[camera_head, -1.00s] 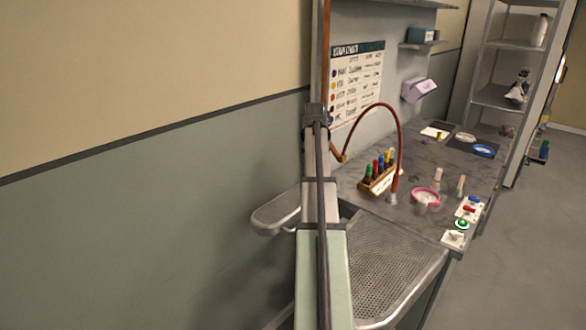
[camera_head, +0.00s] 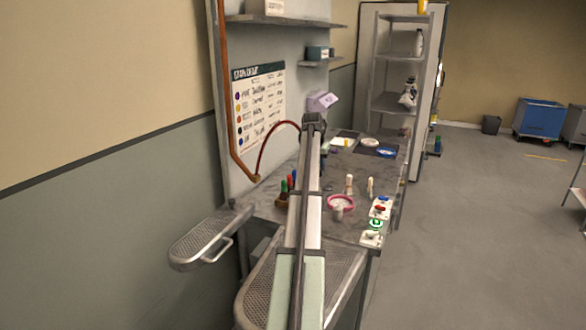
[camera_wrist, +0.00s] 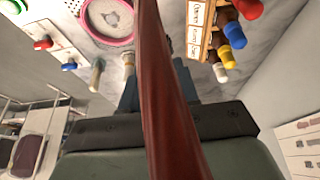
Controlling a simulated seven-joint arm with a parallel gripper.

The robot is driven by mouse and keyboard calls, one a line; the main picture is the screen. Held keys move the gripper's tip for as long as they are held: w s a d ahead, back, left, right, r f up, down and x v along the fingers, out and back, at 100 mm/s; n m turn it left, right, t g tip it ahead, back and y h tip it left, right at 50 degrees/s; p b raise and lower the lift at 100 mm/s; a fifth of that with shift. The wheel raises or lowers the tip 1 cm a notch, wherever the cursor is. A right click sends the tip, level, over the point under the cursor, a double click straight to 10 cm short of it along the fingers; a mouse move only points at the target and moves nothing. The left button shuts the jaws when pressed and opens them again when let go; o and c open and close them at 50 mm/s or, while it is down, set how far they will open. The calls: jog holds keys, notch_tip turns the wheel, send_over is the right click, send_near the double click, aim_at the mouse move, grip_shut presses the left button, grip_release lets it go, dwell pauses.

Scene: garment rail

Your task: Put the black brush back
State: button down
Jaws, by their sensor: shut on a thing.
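My gripper (camera_wrist: 160,84) shows in the wrist view, with its dark fingers on either side of a red-brown hose (camera_wrist: 165,110) that crosses close to the camera. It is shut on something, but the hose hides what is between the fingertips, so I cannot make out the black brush. Two pale upright handles, one (camera_wrist: 97,75) left of the other (camera_wrist: 128,62), stand on the grey worktop left of the fingers. In the head view my arm covers the gripper; the same pale handles (camera_head: 350,184) (camera_head: 370,187) stand right of the arm.
A wooden rack (camera_wrist: 203,25) of colour-capped bottles is close right of the hose in the wrist view. A pink ring dish (camera_head: 341,203) and a strip of coloured knobs (camera_head: 381,208) are at the worktop's right. The hose (camera_head: 262,150) arches over the back. Open floor lies right.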

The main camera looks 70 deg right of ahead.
jog(key=shift+m, duration=0.4)
jog(key=shift+s+d+f, duration=0.1)
jog(key=shift+d+f, duration=1.75)
jog(key=shift+d, duration=0.65)
jog(key=shift+w+d+f, duration=0.1)
jog(key=shift+d+f, duration=1.7)
jog(key=shift+d, duration=0.65)
jog(key=shift+s+d+f, duration=0.1)
jog(key=shift+d+f, duration=1.75)
jog(key=shift+d, duration=0.65)
jog(key=shift+f, duration=0.95)
jog(key=shift+c, duration=2.3)
grip_release()
jog(key=shift+r, duration=0.15)
notch_tip(320, 180, up, 7)
